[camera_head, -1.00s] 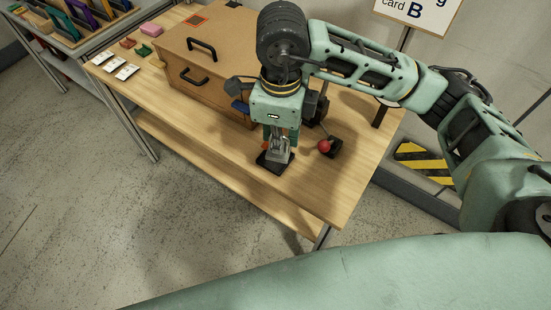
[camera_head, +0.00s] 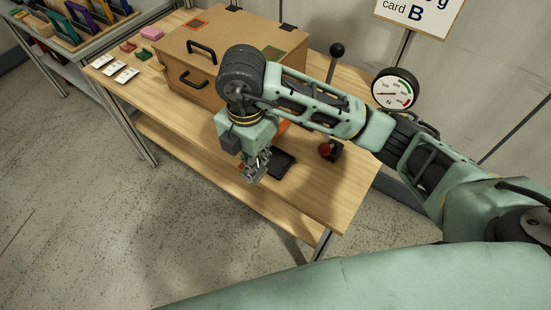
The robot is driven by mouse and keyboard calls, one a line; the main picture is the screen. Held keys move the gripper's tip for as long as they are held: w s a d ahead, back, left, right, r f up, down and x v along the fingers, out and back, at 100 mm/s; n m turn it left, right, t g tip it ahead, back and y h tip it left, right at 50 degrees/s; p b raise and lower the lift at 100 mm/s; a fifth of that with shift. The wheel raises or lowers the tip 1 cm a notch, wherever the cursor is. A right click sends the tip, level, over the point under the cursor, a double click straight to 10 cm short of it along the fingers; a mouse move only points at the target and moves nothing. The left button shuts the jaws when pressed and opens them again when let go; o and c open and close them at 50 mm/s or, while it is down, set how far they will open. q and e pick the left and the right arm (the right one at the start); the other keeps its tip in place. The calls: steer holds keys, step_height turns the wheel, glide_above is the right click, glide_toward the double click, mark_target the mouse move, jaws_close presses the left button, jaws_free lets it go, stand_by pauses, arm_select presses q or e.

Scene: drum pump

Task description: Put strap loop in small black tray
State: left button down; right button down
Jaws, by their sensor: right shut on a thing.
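My right gripper (camera_head: 255,167) points down over the front edge of the wooden bench, just left of the small black tray. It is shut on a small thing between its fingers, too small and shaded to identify. I cannot make out the strap loop for certain anywhere. The small black tray (camera_head: 285,163) lies flat on the bench. Its visible part looks empty, and its left side is close behind the gripper in the picture. My left gripper is not in view.
A red ball knob on a black base (camera_head: 326,150) stands right of the tray. Behind are a black-knobbed lever (camera_head: 336,52), a round gauge (camera_head: 397,88) and a brown box with black handles (camera_head: 190,75). White cards (camera_head: 115,71) lie at the left. The bench's front right is clear.

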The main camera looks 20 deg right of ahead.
steer(key=w+d+f, duration=0.2)
steer(key=w+d+f+p, duration=0.1)
steer(key=w+d+f, duration=0.1)
steer(key=w+d, duration=0.1)
steer(key=w+d+f, duration=0.2)
steer(key=shift+w+d+f+p, duration=0.15)
steer(key=shift+w+d+p, duration=0.15)
steer(key=shift+d+p, duration=0.1)
step_height(320, 180, down, 4)
steer(key=shift+r+p, duration=0.1)
steer(key=shift+p, duration=0.35)
steer(key=shift+f, duration=0.2)
steer(key=shift+f, duration=0.2)
steer(key=c, duration=1.8)
jaws_free()
steer(key=shift+r, duration=0.1)
